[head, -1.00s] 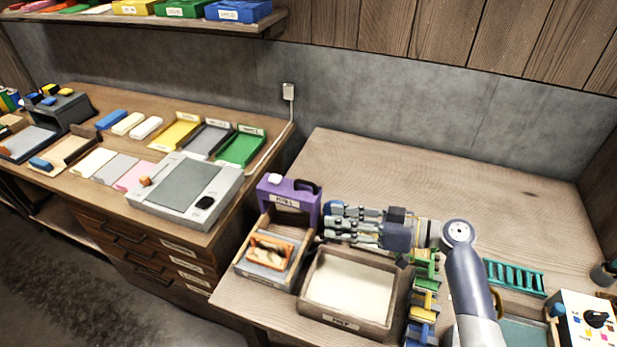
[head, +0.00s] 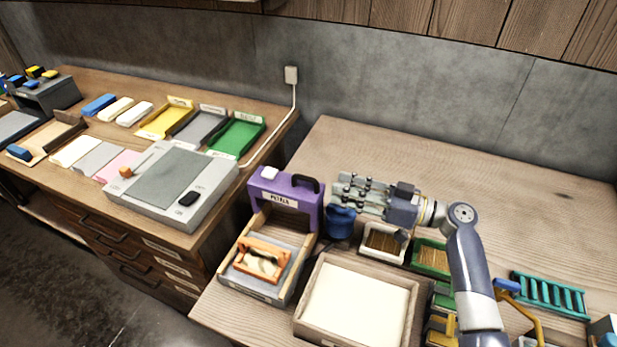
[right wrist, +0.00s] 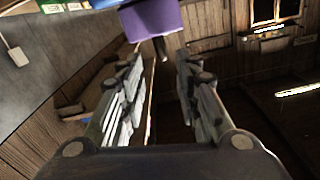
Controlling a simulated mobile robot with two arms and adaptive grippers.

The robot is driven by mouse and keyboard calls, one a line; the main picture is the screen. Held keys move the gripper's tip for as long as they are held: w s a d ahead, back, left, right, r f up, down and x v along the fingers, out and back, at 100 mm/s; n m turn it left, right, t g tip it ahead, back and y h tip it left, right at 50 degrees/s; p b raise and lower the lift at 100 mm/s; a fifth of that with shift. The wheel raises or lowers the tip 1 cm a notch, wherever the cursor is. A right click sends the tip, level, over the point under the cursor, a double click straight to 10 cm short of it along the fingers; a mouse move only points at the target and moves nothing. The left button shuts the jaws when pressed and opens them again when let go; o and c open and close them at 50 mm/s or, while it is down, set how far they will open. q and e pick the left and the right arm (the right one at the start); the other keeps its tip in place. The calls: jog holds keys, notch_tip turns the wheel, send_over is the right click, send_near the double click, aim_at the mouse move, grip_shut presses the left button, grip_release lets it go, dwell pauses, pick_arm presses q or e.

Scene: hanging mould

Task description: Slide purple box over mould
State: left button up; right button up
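The purple box (head: 310,208) stands upright at the back end of a wooden tray, with a white label, a black handle and a white piece on top. In front of it in the tray, a small orange-brown wooden frame (head: 262,259) with a crossbar lies on a grey bed; it may be the mould. My right gripper (head: 340,190) is just right of the purple box, fingers pointing left at it. In the right wrist view the fingers are apart with nothing between them, and the purple box (right wrist: 152,20) shows beyond their tips. My left gripper is not in view.
A blue jug (head: 340,222) stands close under my right gripper. A wooden tray with a cream sheet (head: 355,305) lies in front, and small bins (head: 383,242) sit right of the jug. The table behind my arm is clear. A grey press (head: 172,188) is on the left counter.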

aim_at(307, 179)
jog(key=p+x, duration=0.3)
jog(key=x, duration=0.5)
jog(key=shift+a+r, duration=0.2)
jog(key=shift+a, duration=0.15)
jog(key=shift+w+a+f, duration=0.1)
jog(key=shift+a, duration=0.25)
jog(key=shift+c, duration=0.3)
